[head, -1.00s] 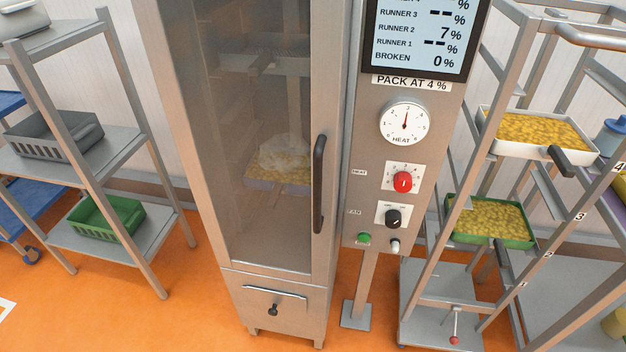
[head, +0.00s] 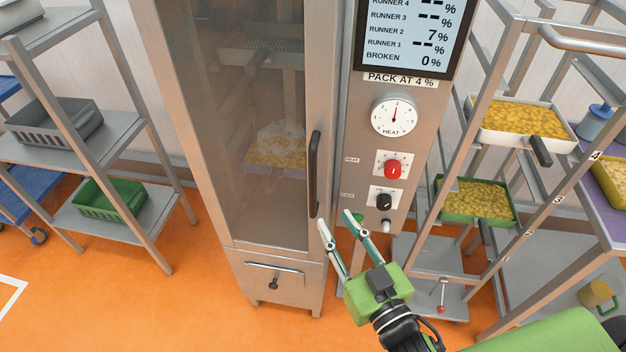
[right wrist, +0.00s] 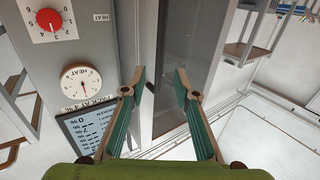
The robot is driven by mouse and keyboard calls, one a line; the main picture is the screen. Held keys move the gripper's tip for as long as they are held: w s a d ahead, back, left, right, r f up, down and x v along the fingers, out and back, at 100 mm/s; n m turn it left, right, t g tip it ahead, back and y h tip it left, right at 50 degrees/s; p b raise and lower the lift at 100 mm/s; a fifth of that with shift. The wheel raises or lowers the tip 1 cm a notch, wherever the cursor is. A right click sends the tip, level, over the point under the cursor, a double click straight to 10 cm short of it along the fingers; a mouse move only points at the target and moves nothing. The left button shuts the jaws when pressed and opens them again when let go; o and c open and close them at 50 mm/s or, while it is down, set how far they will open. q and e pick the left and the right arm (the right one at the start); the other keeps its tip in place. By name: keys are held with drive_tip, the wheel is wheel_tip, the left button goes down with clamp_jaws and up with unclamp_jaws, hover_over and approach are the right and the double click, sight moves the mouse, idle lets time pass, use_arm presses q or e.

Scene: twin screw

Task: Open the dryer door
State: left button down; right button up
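The dryer door (head: 238,130) is a tall metal-framed glass panel and looks shut. Its black vertical bar handle (head: 315,174) is on the door's right edge. My right gripper (head: 336,221) is open and empty, its fingertips just below the handle's lower end in the picture. Whether they touch anything cannot be told. In the right wrist view my open fingers (right wrist: 159,72) point toward the dryer front, which appears upside down. Behind the glass is a tray of yellow pieces (head: 278,152). My left gripper is not in view.
The control panel (head: 365,128) with screen, heat dial and knobs stands right beside the door. A rack (head: 473,120) with trays of yellow pieces stands to the right. A shelf unit (head: 150,215) with grey and green bins is at the left. Orange floor is clear in front.

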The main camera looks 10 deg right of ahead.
sight(314, 187)
drive_tip(key=w+p, duration=0.1)
drive_tip(key=w, duration=0.3)
drive_tip(key=w+a+p, duration=0.1)
drive_tip(key=w, duration=0.3)
drive_tip(key=w+a+p, duration=0.1)
drive_tip(key=w, duration=0.3)
drive_tip(key=shift+w, duration=0.1)
clamp_jaws()
